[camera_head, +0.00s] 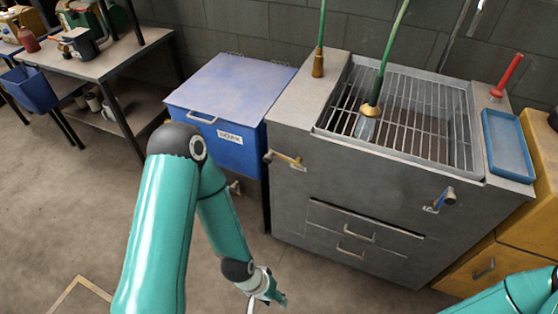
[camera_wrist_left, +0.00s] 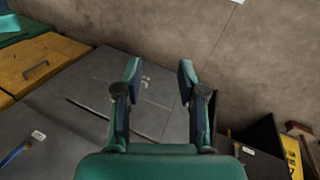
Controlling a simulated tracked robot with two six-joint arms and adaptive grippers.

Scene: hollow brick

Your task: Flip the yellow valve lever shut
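The yellow valve lever (camera_head: 285,158) sits on the upper left of the grey sink unit's front. It lies roughly level, with a pale tag by its right end. My left gripper (camera_head: 270,293) is low in front of the unit, well below the lever and apart from it. In the left wrist view my left gripper (camera_wrist_left: 160,73) is open, with nothing between its fingers.
A blue-handled valve (camera_head: 441,200) is on the right of the grey sink unit (camera_head: 290,203). Drawer handles (camera_head: 358,233) stick out below. A blue chest (camera_head: 228,140) stands left, a yellow cabinet (camera_head: 507,262) right. Floor (camera_head: 60,215) at the left is mostly clear.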

